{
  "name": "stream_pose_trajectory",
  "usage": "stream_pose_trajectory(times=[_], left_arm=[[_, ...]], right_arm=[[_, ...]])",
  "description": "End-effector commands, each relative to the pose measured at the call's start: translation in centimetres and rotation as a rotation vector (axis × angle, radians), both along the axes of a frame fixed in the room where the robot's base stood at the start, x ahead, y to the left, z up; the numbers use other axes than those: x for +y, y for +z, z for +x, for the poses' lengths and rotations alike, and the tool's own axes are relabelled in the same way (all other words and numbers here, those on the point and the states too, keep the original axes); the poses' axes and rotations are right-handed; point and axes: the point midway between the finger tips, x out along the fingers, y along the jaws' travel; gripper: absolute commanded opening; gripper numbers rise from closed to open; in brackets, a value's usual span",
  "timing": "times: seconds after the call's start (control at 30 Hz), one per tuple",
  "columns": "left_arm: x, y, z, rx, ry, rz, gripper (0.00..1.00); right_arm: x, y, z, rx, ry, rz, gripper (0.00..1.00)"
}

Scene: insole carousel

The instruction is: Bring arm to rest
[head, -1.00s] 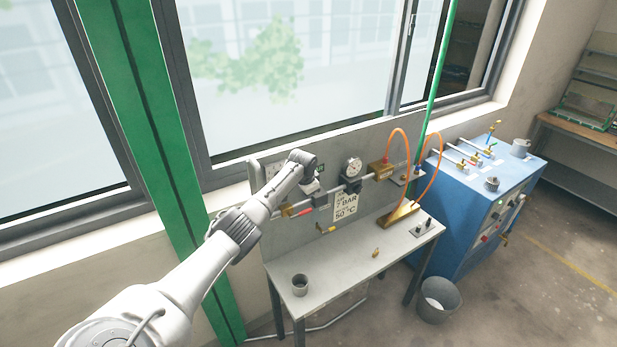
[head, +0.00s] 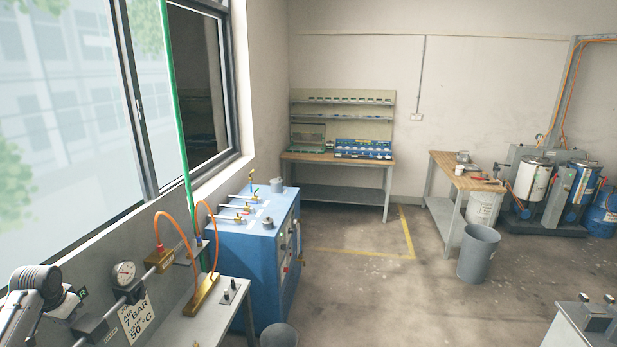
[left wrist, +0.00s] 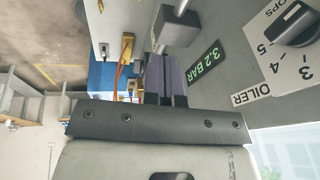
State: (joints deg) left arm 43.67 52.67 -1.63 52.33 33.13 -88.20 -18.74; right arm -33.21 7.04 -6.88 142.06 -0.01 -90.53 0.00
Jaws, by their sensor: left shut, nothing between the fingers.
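My left arm shows at the lower left edge of the head view, close to the wall panel and left of the round gauge (head: 124,272). In the left wrist view my left gripper (left wrist: 159,62) has its two dark fingers together with nothing between them. The fingers lie close in front of the grey panel, beside a green "3.2 BAR" label (left wrist: 203,66). In the head view the fingertips are hard to make out. My right gripper is in neither view.
A black dial knob (left wrist: 293,22) and a grey block (left wrist: 175,24) are near the left fingers. A brass block (head: 203,296) with orange hose stands on the grey bench. A blue cabinet (head: 243,262) stands beyond it. The floor in the middle is clear up to a grey bin (head: 478,254).

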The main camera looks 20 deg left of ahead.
Motion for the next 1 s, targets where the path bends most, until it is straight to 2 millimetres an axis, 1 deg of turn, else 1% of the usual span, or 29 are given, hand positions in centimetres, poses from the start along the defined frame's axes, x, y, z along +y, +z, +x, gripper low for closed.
stream_pose_trajectory(times=[0.03,0.07,0.1,0.17,0.27,0.3,0.37,0.43,0.47,0.5,0.53,0.57,0.6,0.63,0.67,0.7,0.77,0.8,0.87,0.9,0.97,1.0], left_arm=[[0.3,0.0,-0.3,0.005,0.046,0.009,0.00],[0.4,0.6,-0.2,0.000,0.074,0.030,0.00],[0.2,1.8,0.3,-0.019,0.084,0.065,0.00],[-0.3,3.6,0.9,-0.050,0.089,0.116,0.00],[-1.5,7.1,2.1,-0.114,0.084,0.207,0.00],[-2.3,8.6,2.6,-0.145,0.078,0.246,0.00],[-4.1,10.8,3.6,-0.200,0.058,0.301,0.00],[-7.2,13.4,4.9,-0.278,0.023,0.361,0.00],[-8.9,14.4,5.4,-0.313,0.003,0.385,0.00],[-11.3,15.2,6.0,-0.354,-0.027,0.414,0.00],[-13.3,15.5,6.3,-0.382,-0.051,0.433,0.00],[-15.3,15.7,6.5,-0.409,-0.077,0.448,0.00],[-18.0,15.6,6.5,-0.444,-0.114,0.464,0.00],[-20.2,15.3,6.4,-0.467,-0.142,0.471,0.00],[-22.3,14.9,6.2,-0.489,-0.171,0.476,0.00],[-25.2,14.1,5.7,-0.514,-0.211,0.477,0.00],[-29.2,12.7,4.5,-0.546,-0.268,0.466,0.00],[-31.7,11.6,3.4,-0.561,-0.304,0.452,0.00],[-35.2,9.8,1.5,-0.578,-0.352,0.422,0.00],[-37.4,8.6,0.0,-0.585,-0.381,0.395,0.00],[-40.4,6.7,-2.6,-0.587,-0.415,0.344,0.00],[-42.1,5.5,-4.3,-0.583,-0.432,0.307,0.00]], right_arm=[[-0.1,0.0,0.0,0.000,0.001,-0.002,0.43],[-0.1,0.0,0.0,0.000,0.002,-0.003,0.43],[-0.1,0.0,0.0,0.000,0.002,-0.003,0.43],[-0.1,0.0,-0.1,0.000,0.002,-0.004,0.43],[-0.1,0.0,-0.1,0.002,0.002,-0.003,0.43],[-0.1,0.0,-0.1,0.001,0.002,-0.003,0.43],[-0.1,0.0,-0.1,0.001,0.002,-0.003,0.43],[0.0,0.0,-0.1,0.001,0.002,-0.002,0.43],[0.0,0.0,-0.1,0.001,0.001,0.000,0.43],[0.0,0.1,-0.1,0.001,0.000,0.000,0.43],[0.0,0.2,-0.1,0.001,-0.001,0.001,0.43],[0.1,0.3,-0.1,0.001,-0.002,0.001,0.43],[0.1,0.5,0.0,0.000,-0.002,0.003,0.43],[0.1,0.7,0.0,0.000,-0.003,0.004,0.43],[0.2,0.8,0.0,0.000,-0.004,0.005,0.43],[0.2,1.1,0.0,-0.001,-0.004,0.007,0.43],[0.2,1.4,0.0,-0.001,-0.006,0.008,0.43],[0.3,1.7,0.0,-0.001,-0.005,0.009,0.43],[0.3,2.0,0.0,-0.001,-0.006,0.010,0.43],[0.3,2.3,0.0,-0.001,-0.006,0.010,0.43],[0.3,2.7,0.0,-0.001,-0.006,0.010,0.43],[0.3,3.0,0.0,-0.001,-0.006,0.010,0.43]])
